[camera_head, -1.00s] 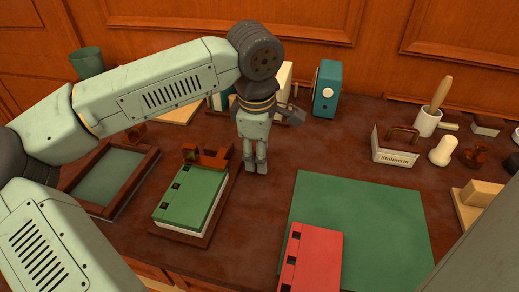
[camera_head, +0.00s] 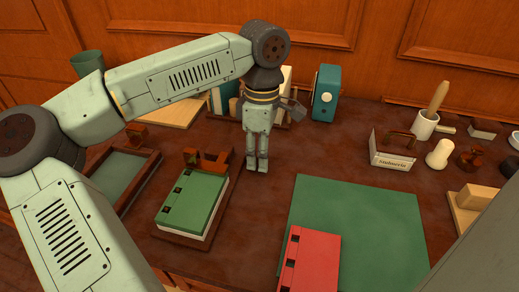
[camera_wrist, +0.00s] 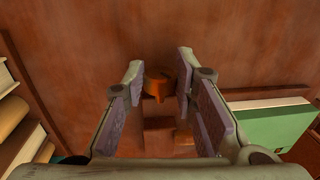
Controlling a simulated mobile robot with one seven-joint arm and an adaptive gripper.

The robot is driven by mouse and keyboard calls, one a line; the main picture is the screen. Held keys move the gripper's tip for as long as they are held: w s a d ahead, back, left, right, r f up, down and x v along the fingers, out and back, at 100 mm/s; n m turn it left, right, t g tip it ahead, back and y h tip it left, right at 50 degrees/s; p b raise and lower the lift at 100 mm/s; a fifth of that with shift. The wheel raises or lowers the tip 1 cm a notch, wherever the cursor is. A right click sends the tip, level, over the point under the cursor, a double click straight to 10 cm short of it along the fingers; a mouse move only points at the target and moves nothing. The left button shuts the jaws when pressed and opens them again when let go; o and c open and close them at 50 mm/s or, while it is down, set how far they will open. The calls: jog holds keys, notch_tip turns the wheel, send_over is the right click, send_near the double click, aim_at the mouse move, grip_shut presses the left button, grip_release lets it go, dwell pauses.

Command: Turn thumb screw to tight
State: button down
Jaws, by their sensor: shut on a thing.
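In the wrist view the thumb screw (camera_wrist: 159,80) is an orange-brown round knob between my fingertips. My gripper (camera_wrist: 160,78) is shut on it, one finger on each side. In the head view my gripper (camera_head: 257,166) points down at the right side of the press holding the green book (camera_head: 197,200). The knob is not clearly visible there. The brown wooden clamp part (camera_head: 207,161) shows at the far end of the green book. In the wrist view a brown block (camera_wrist: 160,137) lies below the knob, and the green book (camera_wrist: 275,125) is at the right.
A red book (camera_head: 312,260) and a green mat (camera_head: 360,220) lie to the right. A framed tray (camera_head: 150,168) is at the left. A teal box (camera_head: 326,93) and upright books (camera_head: 222,99) stand behind my gripper. Small desk items stand at the far right.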

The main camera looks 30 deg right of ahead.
jog(key=shift+w+d+g+y+p, duration=0.1)
jog(key=shift+g+y+p, duration=0.3)
jog(key=shift+g+y, duration=0.35)
jog(key=c, duration=1.3)
grip_release()
jog(key=v, duration=1.2)
